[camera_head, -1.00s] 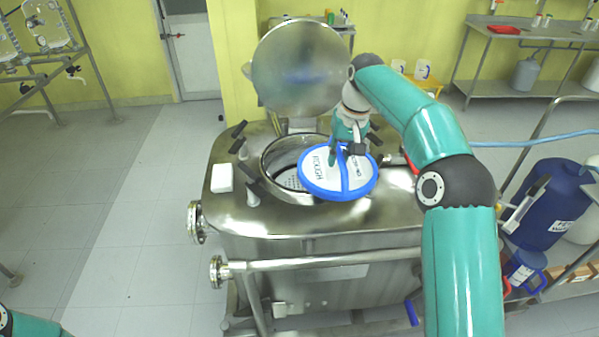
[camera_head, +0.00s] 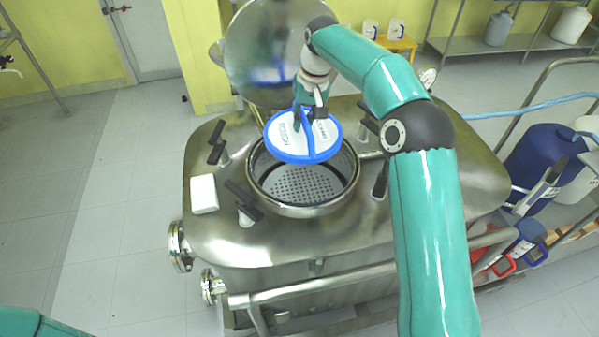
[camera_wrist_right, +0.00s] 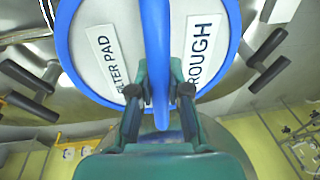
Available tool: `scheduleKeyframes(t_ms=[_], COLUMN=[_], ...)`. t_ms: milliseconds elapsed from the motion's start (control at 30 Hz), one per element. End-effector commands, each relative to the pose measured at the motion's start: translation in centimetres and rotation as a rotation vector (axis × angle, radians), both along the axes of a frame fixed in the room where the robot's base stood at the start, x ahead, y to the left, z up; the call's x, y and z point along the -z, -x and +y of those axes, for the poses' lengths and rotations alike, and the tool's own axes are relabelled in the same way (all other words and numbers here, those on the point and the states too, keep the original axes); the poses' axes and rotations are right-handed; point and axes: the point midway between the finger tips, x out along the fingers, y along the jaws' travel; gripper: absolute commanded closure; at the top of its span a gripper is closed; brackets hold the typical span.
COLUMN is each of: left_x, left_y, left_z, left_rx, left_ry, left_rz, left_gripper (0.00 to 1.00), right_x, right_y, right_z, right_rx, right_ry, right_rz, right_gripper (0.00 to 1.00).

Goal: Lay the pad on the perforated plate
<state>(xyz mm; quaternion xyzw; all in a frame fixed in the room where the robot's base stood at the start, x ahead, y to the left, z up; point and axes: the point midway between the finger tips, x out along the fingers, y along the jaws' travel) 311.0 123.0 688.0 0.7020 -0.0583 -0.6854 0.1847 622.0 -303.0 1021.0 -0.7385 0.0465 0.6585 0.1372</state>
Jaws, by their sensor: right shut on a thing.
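The pad (camera_head: 289,139) is a white disc with a blue rim and a blue strap across it. It also fills the top of the right wrist view (camera_wrist_right: 105,50), where labels read "FILTER PAD" and "ROUGH". My right gripper (camera_head: 309,118) is shut on the strap; its fingers (camera_wrist_right: 159,97) pinch the blue band. The pad hangs above the far part of the round vessel opening. The perforated plate (camera_head: 305,185) is a grey disc with holes inside the opening, and the pad hides its far part. My left gripper is out of view; a teal piece of my left arm shows at lower left.
The steel opening rim (camera_head: 306,211) surrounds the plate. Black-handled clamps (camera_head: 243,201) stand around it. The round lid (camera_head: 270,50) stands open behind. A white block (camera_head: 204,194) lies on the vessel top at left. A blue drum (camera_head: 540,160) stands at right.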

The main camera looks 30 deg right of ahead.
Motion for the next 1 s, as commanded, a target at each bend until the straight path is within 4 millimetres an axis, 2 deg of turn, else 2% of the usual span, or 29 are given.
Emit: scheduleKeyframes(t_ms=[100,400,500,733,1000], left_x=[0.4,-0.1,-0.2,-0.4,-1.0], left_y=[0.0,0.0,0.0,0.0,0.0], left_z=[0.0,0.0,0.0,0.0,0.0], left_rx=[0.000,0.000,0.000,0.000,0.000], left_ry=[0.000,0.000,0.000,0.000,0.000], left_rz=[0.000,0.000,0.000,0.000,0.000], left_gripper=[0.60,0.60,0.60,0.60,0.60], right_x=[3.3,10.7,12.3,14.0,17.4], right_y=[0.0,-0.1,-0.1,-0.1,-0.1], right_z=[0.1,0.2,0.2,0.2,0.2], right_rx=[-0.002,-0.003,-0.002,-0.003,-0.003], right_ry=[-0.001,-0.001,0.000,0.000,0.000], right_rz=[0.007,0.005,0.002,0.002,0.002], right_gripper=[1.00,1.00,1.00,1.00,1.00])
